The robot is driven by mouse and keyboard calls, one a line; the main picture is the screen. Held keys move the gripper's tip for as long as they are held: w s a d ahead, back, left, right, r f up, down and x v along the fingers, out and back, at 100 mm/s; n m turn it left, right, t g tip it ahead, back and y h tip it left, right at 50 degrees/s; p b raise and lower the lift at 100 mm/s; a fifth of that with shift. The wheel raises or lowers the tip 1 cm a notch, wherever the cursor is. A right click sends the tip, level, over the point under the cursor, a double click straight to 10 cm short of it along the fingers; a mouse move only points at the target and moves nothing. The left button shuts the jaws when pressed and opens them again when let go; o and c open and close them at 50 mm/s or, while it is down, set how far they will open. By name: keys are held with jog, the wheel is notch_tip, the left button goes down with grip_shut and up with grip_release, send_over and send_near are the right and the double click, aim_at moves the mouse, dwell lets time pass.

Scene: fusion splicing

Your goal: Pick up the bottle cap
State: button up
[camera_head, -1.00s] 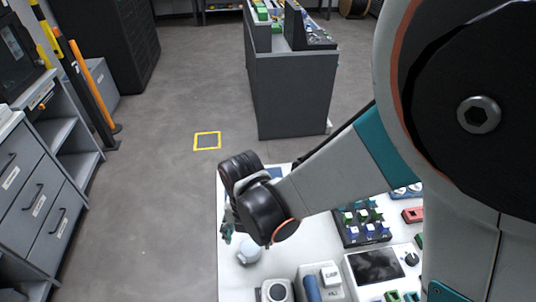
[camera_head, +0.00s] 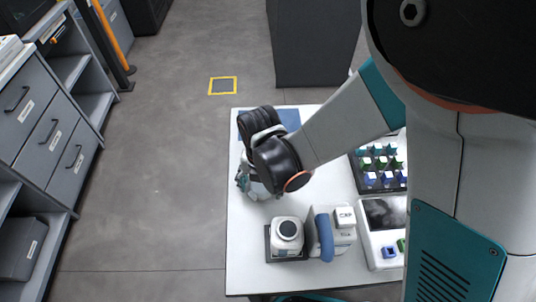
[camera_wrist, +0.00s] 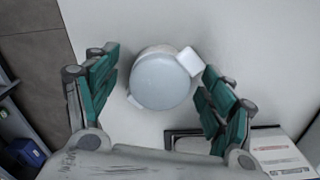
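A round, pale white-blue piece with a small white tab at its rim, which I take to be the bottle cap (camera_wrist: 161,82), lies on the white table. In the wrist view it sits between the two teal fingers of my gripper (camera_wrist: 158,64). The fingers are spread open, with a gap on each side of it. In the head view my gripper (camera_head: 243,180) is low over the table's left part, and the cap (camera_head: 260,191) is partly hidden by the wrist.
A white device with a dark round top (camera_head: 288,229) stands in a dark tray nearer the front, beside a blue cylinder (camera_head: 324,237). A dark rack of coloured pieces (camera_head: 379,165) and a screen device (camera_head: 384,213) are at right. The table's left edge is close to my gripper.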

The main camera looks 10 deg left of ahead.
jog(key=c, duration=1.1)
notch_tip(320, 180, up, 20)
jog(key=p, duration=1.3)
jog(key=shift+p, duration=0.4)
